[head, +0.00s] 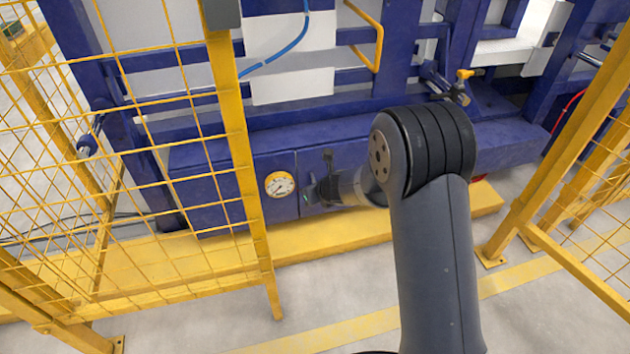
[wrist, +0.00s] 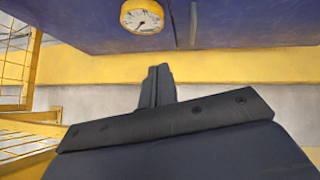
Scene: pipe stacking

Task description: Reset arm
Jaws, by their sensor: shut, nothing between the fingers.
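My gripper (wrist: 158,86) shows in the wrist view as a dark wide bar with two narrow fingers pressed together at its middle. It is shut and empty. In the head view my arm reaches in from the lower right and bends at a round black joint. My gripper is small and mostly hidden there, beyond that joint, in front of the blue machine (head: 218,186). A round pressure gauge with a yellow rim (head: 279,184) is on the machine's face, left of my wrist. The gauge also shows at the top of the wrist view (wrist: 142,16).
A yellow mesh fence (head: 240,140) stands at the left, with another yellow fence frame (head: 566,150) at the right. A yellow plinth (head: 335,232) runs along the machine's foot. The grey floor (head: 350,285) in front is clear, with a yellow stripe.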

